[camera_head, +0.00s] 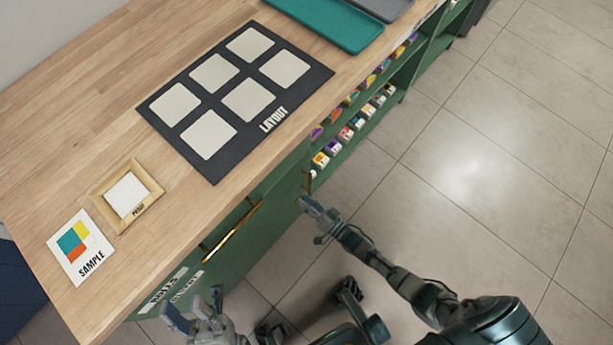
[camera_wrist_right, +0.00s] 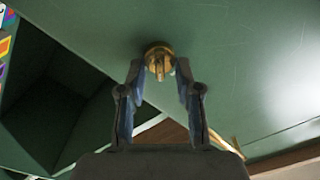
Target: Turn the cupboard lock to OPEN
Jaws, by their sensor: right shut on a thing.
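The cupboard lock (camera_wrist_right: 158,52) is a round brass knob with a raised grip on the green cupboard front (camera_wrist_right: 225,75). In the right wrist view my right gripper (camera_wrist_right: 158,78) has one finger on each side of the knob, shut on its grip. In the head view my right gripper (camera_head: 306,203) is at the green front below the table edge, and the lock is too small or hidden to make out there. I cannot read any lock marking. My left gripper (camera_head: 195,303) is open and empty, low beside the cupboard near the labels.
A brass bar handle (camera_head: 232,232) runs along the cupboard front. Open shelves (camera_head: 350,135) hold several colourful blocks. The wooden top (camera_head: 105,135) carries a dark layout board (camera_head: 222,163), a sample card (camera_head: 97,270), a small proof frame (camera_head: 100,192) and a teal tray (camera_head: 345,45). The tiled floor at right is clear.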

